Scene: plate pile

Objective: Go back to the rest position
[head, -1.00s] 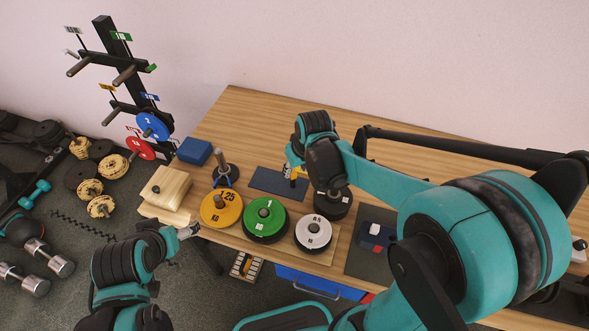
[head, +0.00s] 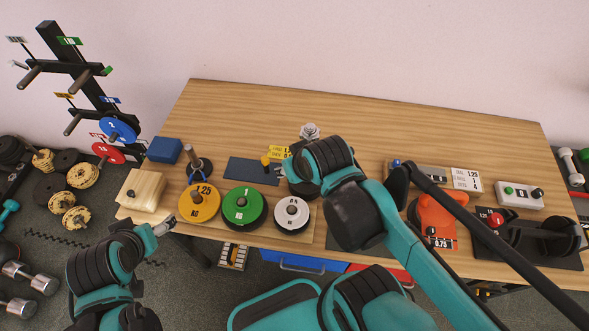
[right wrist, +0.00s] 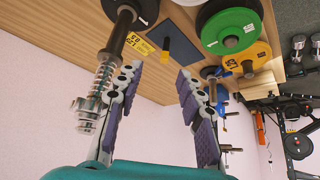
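My left gripper (head: 164,225) is over the table's front left edge, beside the yellow plate; its finger gap is too small to tell.
Yellow (head: 199,203), green (head: 243,208) and white (head: 291,213) plates lie along the front of the wooden table (head: 400,120). A wooden block (head: 141,190) and a short post (head: 193,160) stand at left. An orange device (head: 434,214) is at right. The back is clear.

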